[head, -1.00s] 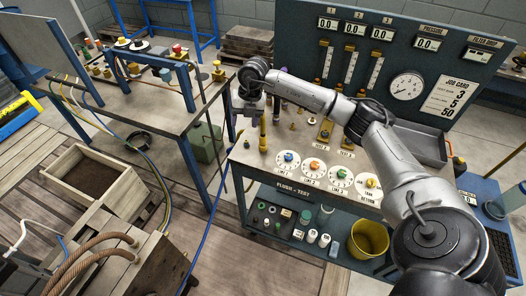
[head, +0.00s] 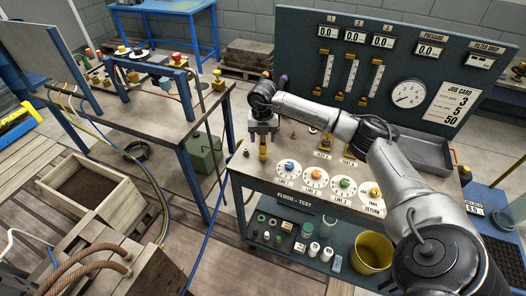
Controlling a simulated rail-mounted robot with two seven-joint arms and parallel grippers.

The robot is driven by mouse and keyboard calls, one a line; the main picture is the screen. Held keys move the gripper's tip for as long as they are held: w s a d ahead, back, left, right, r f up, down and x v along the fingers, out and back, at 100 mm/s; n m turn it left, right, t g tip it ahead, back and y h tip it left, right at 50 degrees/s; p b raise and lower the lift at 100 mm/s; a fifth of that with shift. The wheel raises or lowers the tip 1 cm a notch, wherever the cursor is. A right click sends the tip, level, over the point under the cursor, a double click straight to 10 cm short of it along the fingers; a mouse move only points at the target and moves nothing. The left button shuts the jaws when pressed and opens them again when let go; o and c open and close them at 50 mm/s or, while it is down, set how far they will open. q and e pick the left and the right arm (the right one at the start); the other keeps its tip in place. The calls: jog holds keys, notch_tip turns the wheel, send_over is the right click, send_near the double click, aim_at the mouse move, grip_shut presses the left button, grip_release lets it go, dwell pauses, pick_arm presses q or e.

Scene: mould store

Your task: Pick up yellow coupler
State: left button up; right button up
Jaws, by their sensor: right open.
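A small yellow piece (head: 374,191) sits on the white round plate marked RETURN, at the right end of the flush-test bench's front row; it may be the yellow coupler. A brass-yellow upright fitting (head: 263,150) stands at the bench's left end. My right gripper (head: 263,135) points down at this fitting, with its open fingers at or just above the fitting's top. I cannot tell whether they touch it. The gripper hides the fitting's upper part. My left gripper is out of view.
Blue (head: 289,165), orange (head: 316,174) and green (head: 345,183) pieces sit on the other round plates. The gauge panel (head: 390,60) stands behind the bench. A grey tray (head: 420,150) lies at the right. A yellow bucket (head: 371,250) is on the lower shelf.

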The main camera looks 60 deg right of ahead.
aim_at(263, 150)
jog(key=shift+s+a+f+b, duration=0.1)
jog(key=shift+f+b, duration=0.45)
jog(key=shift+f, duration=2.05)
grip_shut()
